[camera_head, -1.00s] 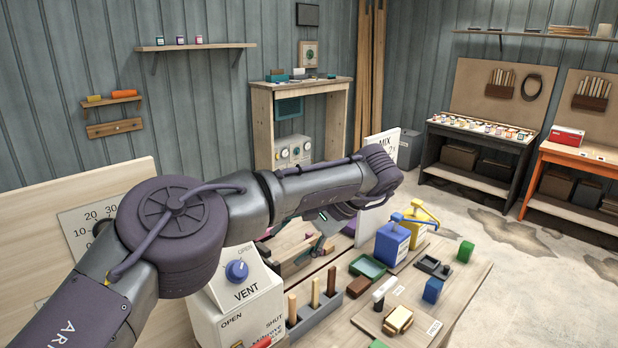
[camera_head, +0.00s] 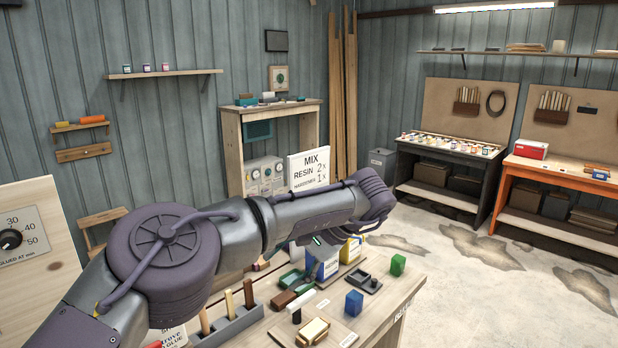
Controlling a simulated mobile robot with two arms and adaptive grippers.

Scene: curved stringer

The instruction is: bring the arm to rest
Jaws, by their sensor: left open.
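My left arm (camera_head: 300,215) comes in from the lower left and reaches over the workbench (camera_head: 390,305). Its purple wrist points right. My left gripper (camera_head: 318,240) is below the wrist, mostly hidden by it; only a small dark part with a green edge shows. It is open, and I see nothing held in it. A blue and white container (camera_head: 324,265) stands just behind and below it, and a yellow and white one (camera_head: 350,250) beside that. Whether the gripper touches them I cannot tell. My right gripper is not in view.
A mixing sign (camera_head: 309,169) stands behind. Open floor (camera_head: 470,270) lies to the right.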

